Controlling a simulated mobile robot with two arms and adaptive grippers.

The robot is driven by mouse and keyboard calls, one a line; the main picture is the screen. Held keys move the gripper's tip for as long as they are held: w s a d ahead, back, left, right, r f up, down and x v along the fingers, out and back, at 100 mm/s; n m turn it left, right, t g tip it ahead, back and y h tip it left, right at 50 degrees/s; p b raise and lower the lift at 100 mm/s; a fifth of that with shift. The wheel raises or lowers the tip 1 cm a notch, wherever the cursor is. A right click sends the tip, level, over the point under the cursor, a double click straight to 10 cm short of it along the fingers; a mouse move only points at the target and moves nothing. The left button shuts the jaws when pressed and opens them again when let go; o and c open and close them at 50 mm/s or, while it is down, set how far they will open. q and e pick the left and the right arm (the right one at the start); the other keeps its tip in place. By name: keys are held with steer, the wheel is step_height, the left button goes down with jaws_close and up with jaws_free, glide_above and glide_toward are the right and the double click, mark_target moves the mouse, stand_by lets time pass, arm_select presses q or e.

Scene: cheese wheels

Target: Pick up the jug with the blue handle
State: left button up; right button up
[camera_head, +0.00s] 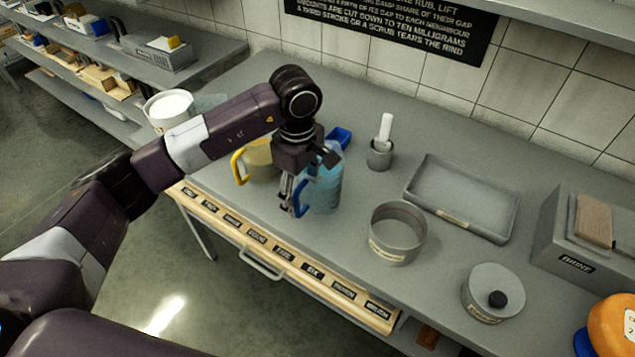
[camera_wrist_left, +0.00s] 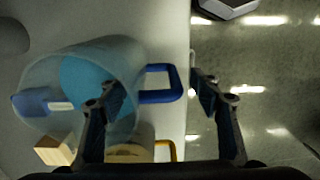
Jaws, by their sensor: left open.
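The jug with the blue handle (camera_head: 327,190) is clear with blue contents and stands on the grey counter (camera_head: 345,235); it also shows in the left wrist view (camera_wrist_left: 125,72). My left gripper (camera_head: 288,198) is open and points down at the jug's handle side. In the wrist view my left gripper (camera_wrist_left: 162,90) has the blue handle (camera_wrist_left: 160,97) between its open fingers, with a gap to the right finger. One finger overlaps the jug body in the picture; I cannot tell whether it touches. My right gripper is not in view.
A yellow-handled jug (camera_head: 258,152) stands close behind my left gripper. A blue tool (camera_head: 340,136) shows beyond the jug. To the right are a small cup with a white pestle (camera_head: 379,158), a round tin (camera_head: 398,248), a tray (camera_head: 497,230) and a lidded pot (camera_head: 480,305).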

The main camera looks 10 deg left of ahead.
mark_target(303, 209)
arm_select(q)
steer(key=shift+f+p, duration=0.65)
steer(key=shift+f, duration=1.25)
jaws_close()
steer(key=shift+w+r, duration=0.1)
steer(key=shift+w, duration=0.05)
